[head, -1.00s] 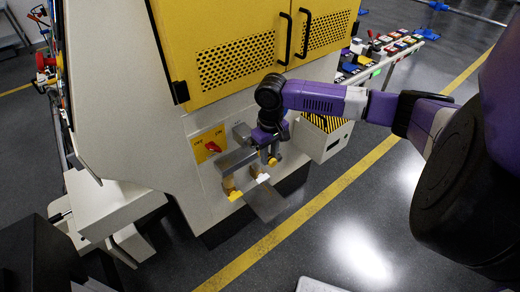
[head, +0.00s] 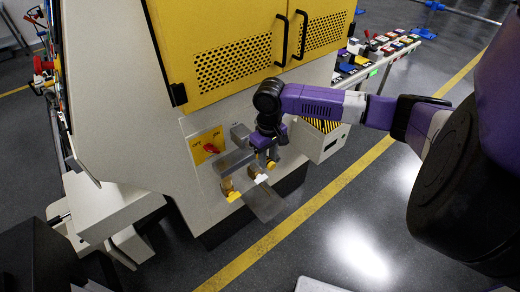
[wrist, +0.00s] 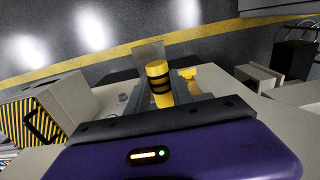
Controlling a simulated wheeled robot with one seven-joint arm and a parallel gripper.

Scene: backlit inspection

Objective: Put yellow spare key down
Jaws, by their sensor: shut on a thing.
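The yellow spare key shows in the wrist view as a yellow cylinder (wrist: 158,72) with black bands. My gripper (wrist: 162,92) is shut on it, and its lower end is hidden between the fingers. In the head view my gripper (head: 263,172) is just in front of the lower cabinet front, above a small grey metal plate (head: 264,204). The key is too small there to tell clearly from the fingers. I cannot tell whether it touches the plate.
A yellow piece (head: 233,196) sits left of my gripper on the cabinet front. A yellow panel with a red switch (head: 211,147) is above it. A black-and-yellow striped box (head: 322,140) stands to the right. The floor in front is clear.

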